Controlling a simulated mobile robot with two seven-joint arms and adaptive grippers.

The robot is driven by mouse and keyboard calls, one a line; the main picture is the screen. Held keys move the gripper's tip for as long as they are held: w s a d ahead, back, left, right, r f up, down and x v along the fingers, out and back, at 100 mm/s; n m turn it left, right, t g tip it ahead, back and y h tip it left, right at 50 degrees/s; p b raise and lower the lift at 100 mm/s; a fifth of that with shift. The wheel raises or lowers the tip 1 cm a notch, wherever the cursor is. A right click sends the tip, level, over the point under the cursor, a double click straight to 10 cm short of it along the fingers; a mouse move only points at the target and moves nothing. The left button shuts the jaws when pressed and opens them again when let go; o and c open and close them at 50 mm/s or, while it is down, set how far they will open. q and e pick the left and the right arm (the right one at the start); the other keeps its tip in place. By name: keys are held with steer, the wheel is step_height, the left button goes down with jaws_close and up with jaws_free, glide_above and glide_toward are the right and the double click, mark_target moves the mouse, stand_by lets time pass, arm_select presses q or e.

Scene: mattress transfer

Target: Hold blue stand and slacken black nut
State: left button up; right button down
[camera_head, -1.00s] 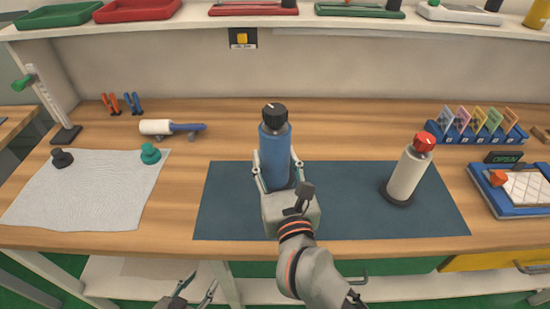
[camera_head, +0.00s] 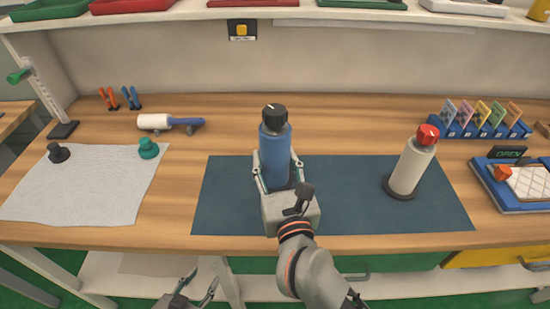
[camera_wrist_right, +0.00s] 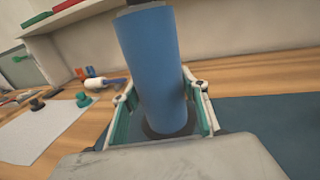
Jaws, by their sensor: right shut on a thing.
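The blue stand (camera_head: 275,158) is an upright blue cylinder on the dark mat, with a black nut (camera_head: 274,117) on top that bears a white mark. My right gripper (camera_head: 272,178) is shut around its lower part. The right wrist view shows the blue stand (camera_wrist_right: 152,70) between the two fingers (camera_wrist_right: 162,108); its top is cut off there. My left gripper (camera_head: 204,277) shows at the bottom edge, low in front of the bench, with its fingers apart and nothing between them.
A white stand (camera_head: 409,168) with a red nut (camera_head: 427,134) is on the right of the dark mat (camera_head: 340,205). A grey cloth (camera_head: 85,190) with a black knob (camera_head: 58,153) and a green knob (camera_head: 148,148) lies left. A roller (camera_head: 165,122) is behind. The mat between the stands is clear.

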steer(key=shift+f+b, duration=0.4)
steer(key=shift+f, duration=0.3)
steer(key=shift+f+b, duration=1.9)
steer(key=shift+f, duration=0.1)
steer(key=shift+f+b, duration=0.45)
steer(key=shift+f, duration=0.15)
steer(key=shift+r, duration=0.1)
